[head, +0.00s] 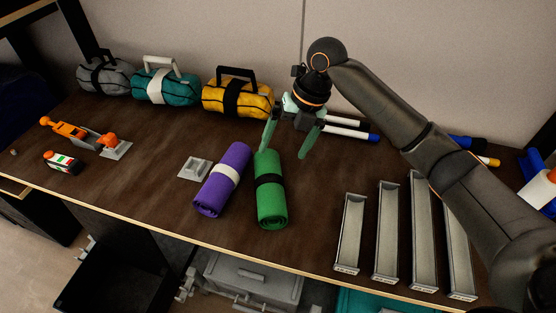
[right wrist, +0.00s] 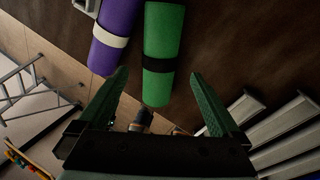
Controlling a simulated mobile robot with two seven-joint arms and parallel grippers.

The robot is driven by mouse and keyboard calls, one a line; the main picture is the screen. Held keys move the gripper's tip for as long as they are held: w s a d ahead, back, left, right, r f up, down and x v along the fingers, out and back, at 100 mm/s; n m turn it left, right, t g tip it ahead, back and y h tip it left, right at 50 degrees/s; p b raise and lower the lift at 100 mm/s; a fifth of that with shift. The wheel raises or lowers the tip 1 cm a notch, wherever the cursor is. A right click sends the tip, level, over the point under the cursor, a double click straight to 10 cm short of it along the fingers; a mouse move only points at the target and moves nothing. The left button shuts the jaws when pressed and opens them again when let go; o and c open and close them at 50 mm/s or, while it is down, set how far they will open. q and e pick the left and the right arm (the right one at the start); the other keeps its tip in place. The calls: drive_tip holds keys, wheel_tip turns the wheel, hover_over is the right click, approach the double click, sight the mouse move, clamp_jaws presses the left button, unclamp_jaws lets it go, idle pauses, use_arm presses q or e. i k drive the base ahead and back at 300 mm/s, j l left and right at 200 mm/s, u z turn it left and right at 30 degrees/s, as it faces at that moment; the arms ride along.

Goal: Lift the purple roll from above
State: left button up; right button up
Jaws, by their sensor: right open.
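The purple roll (head: 213,194) with a white band lies on the dark table, left of a green roll (head: 271,205) with a black band. The two lie close side by side. My right gripper (head: 289,147) is open and empty, above the table near the far end of the green roll. In the right wrist view, the green roll (right wrist: 158,92) lies ahead between the open fingers (right wrist: 160,82), and the purple roll (right wrist: 121,15) is to its left, beyond the left finger. My left gripper is not in view.
Grey, teal and yellow bags (head: 238,97) stand along the back wall. Several grey trays (head: 386,230) lie at the right. A small grey plate (head: 195,169) is left of the purple roll. White-and-blue cylinders (head: 345,133) lie behind the gripper. The front edge is close to the rolls.

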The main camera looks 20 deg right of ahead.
sight(225, 176)
drive_tip(key=i+j+z, duration=0.2)
drive_tip(key=j, duration=0.25)
drive_tip(key=j+z, duration=0.2)
drive_tip(key=j, duration=0.2)
drive_tip(key=i+j+z, duration=0.2)
drive_tip(key=j, duration=0.3)
drive_tip(key=k, duration=0.05)
